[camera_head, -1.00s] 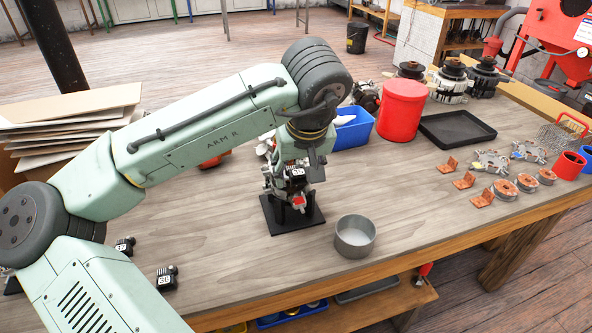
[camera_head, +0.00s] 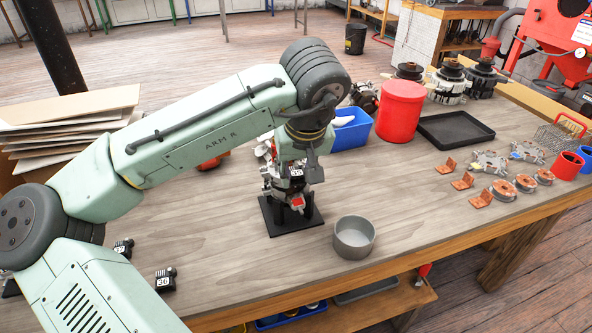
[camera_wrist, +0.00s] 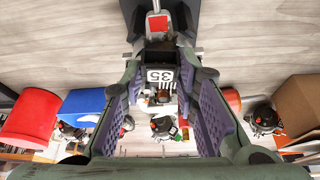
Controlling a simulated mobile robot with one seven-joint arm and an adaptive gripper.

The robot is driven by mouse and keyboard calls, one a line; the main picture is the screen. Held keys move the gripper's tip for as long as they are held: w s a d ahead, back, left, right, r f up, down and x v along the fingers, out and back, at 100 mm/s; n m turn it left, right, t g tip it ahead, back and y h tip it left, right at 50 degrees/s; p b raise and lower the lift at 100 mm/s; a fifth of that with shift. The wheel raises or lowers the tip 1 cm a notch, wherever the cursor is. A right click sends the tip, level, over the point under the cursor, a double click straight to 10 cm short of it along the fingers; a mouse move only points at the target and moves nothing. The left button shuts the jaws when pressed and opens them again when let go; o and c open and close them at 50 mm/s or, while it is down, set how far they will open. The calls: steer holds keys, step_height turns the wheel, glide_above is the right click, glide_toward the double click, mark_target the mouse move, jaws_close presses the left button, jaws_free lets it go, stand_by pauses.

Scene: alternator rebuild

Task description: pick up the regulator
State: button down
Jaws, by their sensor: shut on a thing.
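The regulator (camera_head: 296,171) is a small black block with a white number label. It is at the top of a dark stand (camera_head: 290,225) with a red-tipped part at its front. In the wrist view the regulator (camera_wrist: 160,77) sits between my purple-padded fingers, its label reading 35 upside down. My gripper (camera_head: 300,170) reaches down over the stand and is shut on the regulator; in the wrist view my gripper (camera_wrist: 160,80) has a finger on either side. I cannot tell whether the regulator still touches the stand.
A grey round bowl (camera_head: 354,237) stands right of the stand. Another numbered black block (camera_head: 163,279) lies at the left front. A blue bin (camera_head: 352,130), a red canister (camera_head: 400,104) and a black tray (camera_head: 456,130) are behind. The bench is clear between bowl and copper parts.

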mark_target(298, 173)
steer(key=shift+r, duration=0.5)
step_height(298, 173, up, 2)
steer(key=shift+r+b, duration=0.1)
steer(key=shift+b, duration=0.5)
steer(key=s+r+b, duration=0.1)
steer(key=s+b, duration=0.2)
steer(key=s, duration=1.3)
steer(key=shift+r, duration=0.4)
steer(key=shift+a, duration=0.1)
